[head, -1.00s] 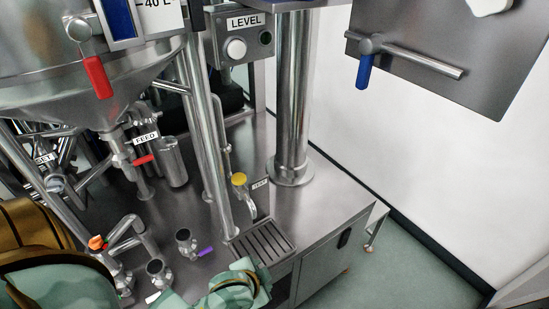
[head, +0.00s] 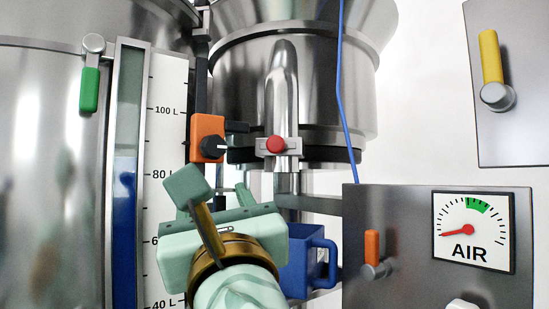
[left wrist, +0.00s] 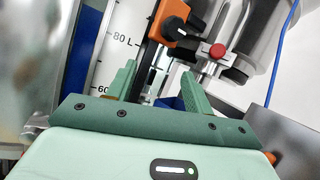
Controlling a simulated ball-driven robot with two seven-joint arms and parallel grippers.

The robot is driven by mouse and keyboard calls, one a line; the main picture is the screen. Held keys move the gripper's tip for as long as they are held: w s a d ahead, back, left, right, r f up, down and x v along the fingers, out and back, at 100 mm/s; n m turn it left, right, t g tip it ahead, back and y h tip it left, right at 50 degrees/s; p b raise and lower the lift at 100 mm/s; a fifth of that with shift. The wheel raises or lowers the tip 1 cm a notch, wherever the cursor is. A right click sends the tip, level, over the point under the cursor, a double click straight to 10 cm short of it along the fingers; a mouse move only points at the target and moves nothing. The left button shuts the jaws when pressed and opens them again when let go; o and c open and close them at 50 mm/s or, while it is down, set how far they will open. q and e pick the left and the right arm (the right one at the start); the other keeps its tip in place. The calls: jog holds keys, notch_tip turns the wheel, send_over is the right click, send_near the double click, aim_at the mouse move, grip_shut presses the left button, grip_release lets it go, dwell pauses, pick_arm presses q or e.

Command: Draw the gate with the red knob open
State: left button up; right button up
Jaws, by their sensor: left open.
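The red knob (head: 277,145) sits on a small metal gate plate (head: 294,147) at the front of a steel hopper's lower rim, right of centre in the head view. The knob also shows in the left wrist view (left wrist: 217,50), beyond my fingers and to their right. My left gripper (head: 215,190) is below and left of the knob, apart from it. Its fingers are open and empty, and they point up toward the hopper in the left wrist view (left wrist: 159,78). The gate looks closed, but I cannot tell surely. My right gripper is in neither view.
An orange block with a black knob (head: 208,138) is left of the gate on a dark rail. A blue jug (head: 318,265) stands below the hopper, partly behind my gripper. A grey AIR gauge panel (head: 410,210) is at the right. A blue cable (head: 344,100) hangs right of the gate.

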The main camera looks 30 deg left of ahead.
pick_arm(q)
jog(key=w+d+r+m+t+h, duration=0.2)
jog(key=d+r+m+t+h, duration=0.15)
jog(key=d+t+h, duration=0.3)
jog(key=p, duration=0.7)
send_near(275, 145)
jog(key=shift+g+h, duration=0.25)
jog(key=shift+g, duration=0.2)
jog(key=p+x, duration=0.1)
jog(key=x, duration=0.3)
jog(key=r+p+x, duration=0.1)
jog(key=x, duration=0.4)
grip_shut()
